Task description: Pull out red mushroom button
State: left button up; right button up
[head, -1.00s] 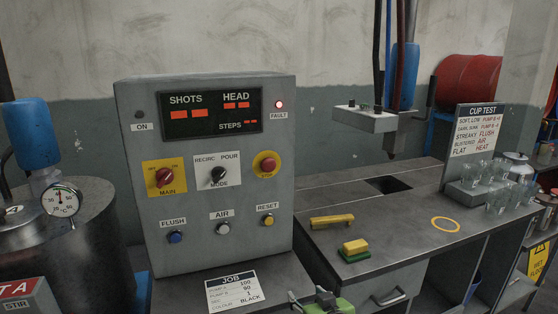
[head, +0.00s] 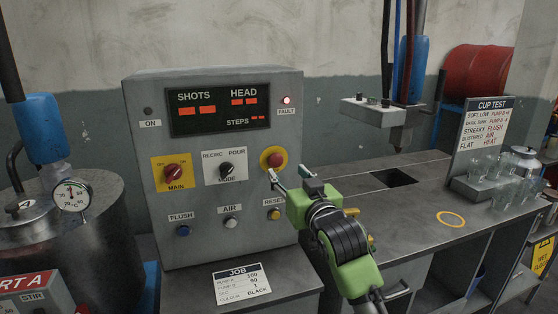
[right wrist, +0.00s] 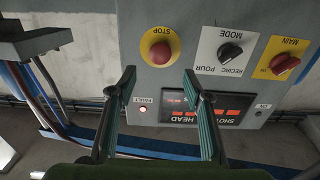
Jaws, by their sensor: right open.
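The red mushroom button (head: 274,158) sits on a round yellow plate at the right of the grey control panel (head: 213,250). In the right wrist view the red button (right wrist: 160,53), marked STOP, shows upside down, beyond and between the two fingers. My right gripper (head: 289,173) is just in front of the panel, a little below and right of the button. Its fingers are open and empty in the right wrist view (right wrist: 159,82), apart from the button. My left gripper is not in view.
The MAIN switch (head: 173,173), MODE switch (head: 227,170) and RESET button (head: 274,214) are near on the panel. The FAULT lamp (head: 287,100) is lit red. A bench with a cup-test sign (head: 484,128) and glasses stands right; a tank (head: 90,230) stands left.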

aim_at(277, 161)
jog(key=p+x, duration=0.1)
jog(key=x, duration=0.7)
jog(key=shift+f+p, duration=0.1)
jog(key=shift+p, duration=0.25)
jog(key=shift+c, duration=0.4)
grip_shut()
jog(key=shift+s+p, duration=0.2)
jog(key=shift+p, duration=0.2)
jog(key=shift+s+d, duration=0.15)
jog(key=shift+s, duration=0.25)
jog(key=shift+o, duration=0.4)
grip_release()
jog(key=shift+w+f, duration=0.1)
